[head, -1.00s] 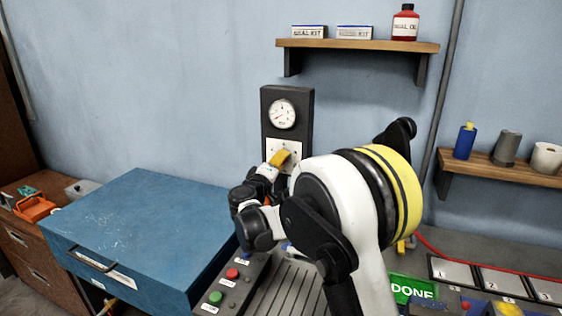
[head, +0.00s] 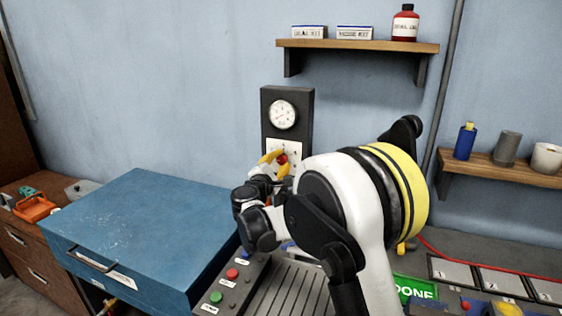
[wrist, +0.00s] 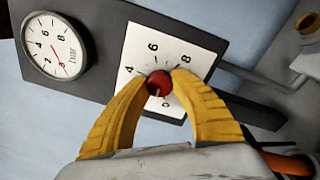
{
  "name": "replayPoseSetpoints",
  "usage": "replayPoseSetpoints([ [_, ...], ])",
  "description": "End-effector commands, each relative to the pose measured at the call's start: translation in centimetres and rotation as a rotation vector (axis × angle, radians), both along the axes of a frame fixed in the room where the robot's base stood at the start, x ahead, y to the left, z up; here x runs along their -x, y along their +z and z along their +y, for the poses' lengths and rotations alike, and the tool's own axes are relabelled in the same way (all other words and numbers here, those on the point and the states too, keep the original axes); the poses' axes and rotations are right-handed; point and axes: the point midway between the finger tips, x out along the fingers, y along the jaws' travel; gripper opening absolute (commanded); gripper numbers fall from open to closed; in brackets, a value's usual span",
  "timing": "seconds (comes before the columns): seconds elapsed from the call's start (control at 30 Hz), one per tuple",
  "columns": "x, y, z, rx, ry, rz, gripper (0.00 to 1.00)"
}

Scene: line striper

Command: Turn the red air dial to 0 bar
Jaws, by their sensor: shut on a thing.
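The red air dial (wrist: 159,83) sits on a white numbered plate (wrist: 136,50) on a dark upright panel. In the wrist view, my gripper (wrist: 159,82) has its yellow fingertips closed on both sides of the dial. A pale mark on the dial points down in the picture, near the 0. The left finger hides part of the scale. A round pressure gauge (wrist: 54,46) marked in bar is beside the plate; its thin needle is hard to read. In the head view, the dial (head: 282,159) shows between my fingers, below the gauge (head: 283,115).
A blue case (head: 140,225) stands left of my arm. A box with red and green buttons (head: 231,280) is below my gripper. A wooden shelf (head: 357,44) is above the panel, and another shelf (head: 510,170) is at right. A green DONE button (head: 414,291) is at lower right.

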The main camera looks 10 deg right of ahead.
Motion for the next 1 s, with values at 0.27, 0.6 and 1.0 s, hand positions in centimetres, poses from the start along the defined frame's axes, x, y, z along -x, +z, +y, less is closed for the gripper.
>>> replayPoseSetpoints([
  [0.27,0.02,-0.01,-0.03,0.196,0.000,0.132,0.00],
  [0.6,0.02,-0.02,-0.04,0.355,0.000,0.238,0.00],
  [1.0,0.02,-0.02,-0.06,0.409,-0.001,0.274,0.00],
])
